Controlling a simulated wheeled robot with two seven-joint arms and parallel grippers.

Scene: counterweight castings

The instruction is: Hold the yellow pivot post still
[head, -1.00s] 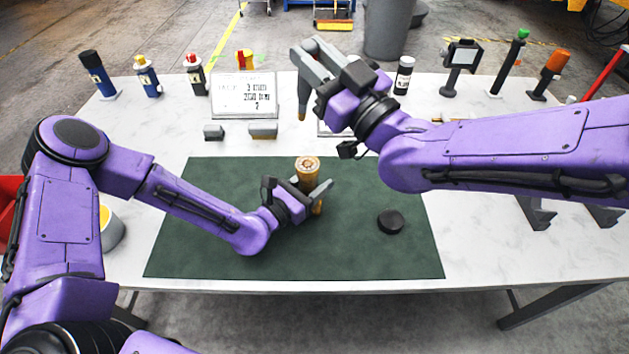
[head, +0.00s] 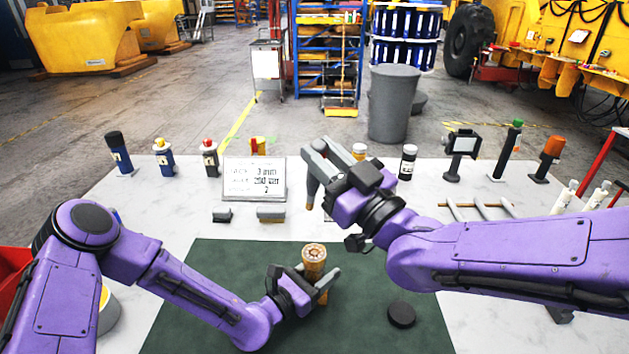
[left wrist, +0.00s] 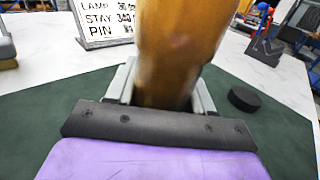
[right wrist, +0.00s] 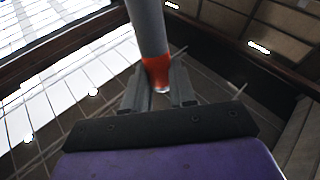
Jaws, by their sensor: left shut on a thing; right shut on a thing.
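The yellow pivot post (head: 314,258) stands roughly upright over the green mat, with a pale round top face. My left gripper (head: 319,284) is shut on it from the side, and the fingers hide part of its lower body. In the left wrist view the post (left wrist: 178,45) fills the space between the fingers; its top is out of frame. My right gripper (head: 319,158) is raised beyond the mat, in front of the back row. In the right wrist view it is shut on a grey rod (right wrist: 147,25) with an orange-red band and pale tip.
A black disc (head: 401,314) lies on the green mat (head: 215,270), right of the post. A lettered sign (head: 254,180), two small grey blocks (head: 270,213), several bottles and a grey rack (head: 478,208) stand behind on the white table. The mat between post and disc is clear.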

